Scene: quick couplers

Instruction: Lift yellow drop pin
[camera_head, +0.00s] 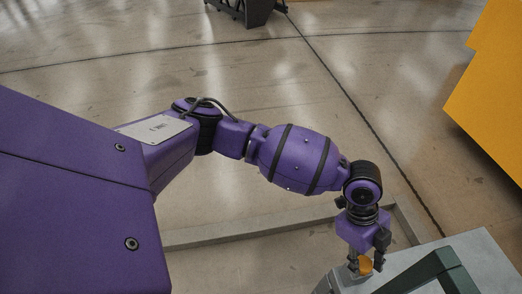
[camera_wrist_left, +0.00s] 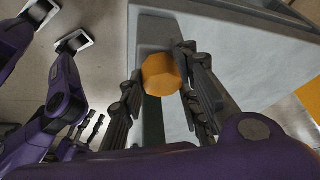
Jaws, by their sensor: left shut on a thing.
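The yellow drop pin (camera_head: 365,265) shows as a small yellow-orange knob at the lower right of the head view. In the left wrist view its many-sided top (camera_wrist_left: 160,74) sits between the two fingers. My left gripper (camera_head: 362,262) is shut on it; the fingers (camera_wrist_left: 168,88) lie on either side of the knob. The pin is at the edge of a grey fixture (camera_head: 475,262). The lower part of the pin is hidden, so I cannot tell whether it is seated or raised. My right gripper is not in the head view.
A dark green-grey frame part (camera_head: 440,272) stands on the fixture, right of the gripper. A large yellow block (camera_head: 490,95) is at the right. A dark object (camera_head: 245,10) stands far back. A low grey rail (camera_head: 250,230) crosses the floor. The floor beyond is open.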

